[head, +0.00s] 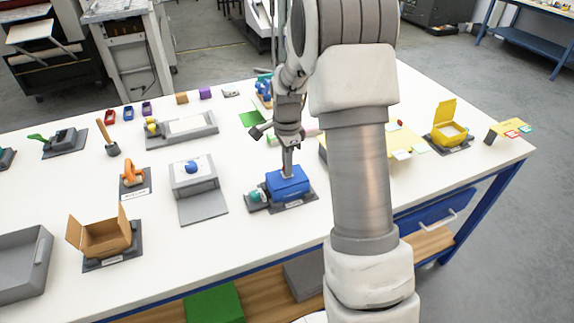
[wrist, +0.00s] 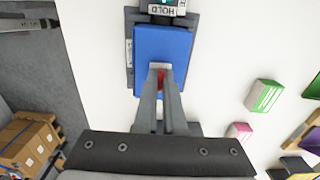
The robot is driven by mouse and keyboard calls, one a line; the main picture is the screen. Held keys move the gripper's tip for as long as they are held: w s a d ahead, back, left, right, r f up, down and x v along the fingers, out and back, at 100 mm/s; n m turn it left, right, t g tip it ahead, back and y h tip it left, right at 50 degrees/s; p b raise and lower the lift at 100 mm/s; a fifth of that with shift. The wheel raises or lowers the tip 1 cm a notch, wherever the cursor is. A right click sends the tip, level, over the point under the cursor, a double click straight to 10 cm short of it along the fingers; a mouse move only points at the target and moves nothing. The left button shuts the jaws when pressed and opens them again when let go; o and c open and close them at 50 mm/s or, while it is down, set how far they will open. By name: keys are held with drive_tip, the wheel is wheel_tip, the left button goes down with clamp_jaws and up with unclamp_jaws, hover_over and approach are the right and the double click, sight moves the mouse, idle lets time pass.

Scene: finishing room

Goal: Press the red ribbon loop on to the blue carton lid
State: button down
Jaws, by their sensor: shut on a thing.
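The blue carton (head: 279,187) sits in a grey holder near the middle front of the table, its flat lid up. The lid (wrist: 172,46) fills the upper middle of the wrist view. My gripper (head: 288,174) points straight down over the lid. In the wrist view my gripper (wrist: 160,72) is shut on the small red ribbon loop (wrist: 161,80), which shows between the fingers over the lid. I cannot tell whether the loop touches the lid. In the head view the loop is hidden by the fingers.
A teal knob (head: 256,196) and a HOLD label (wrist: 167,10) are at the carton's holder. A grey stand with a blue ball (head: 192,167) is left of it. An open brown box (head: 104,238) is at the front left, an open yellow box (head: 447,131) at the right.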

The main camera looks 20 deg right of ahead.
drive_tip(key=shift+s+f+b, duration=0.1)
drive_tip(key=shift+f+b, duration=0.25)
drive_tip(key=shift+f, duration=0.25)
idle(1.1)
drive_tip(key=shift+r, duration=0.2)
drive_tip(key=c, duration=0.6)
unclamp_jaws()
drive_tip(key=shift+r, duration=0.1)
drive_tip(key=shift+r, duration=0.1)
drive_tip(key=shift+r+p, duration=2.95)
drive_tip(key=shift+r, duration=0.95)
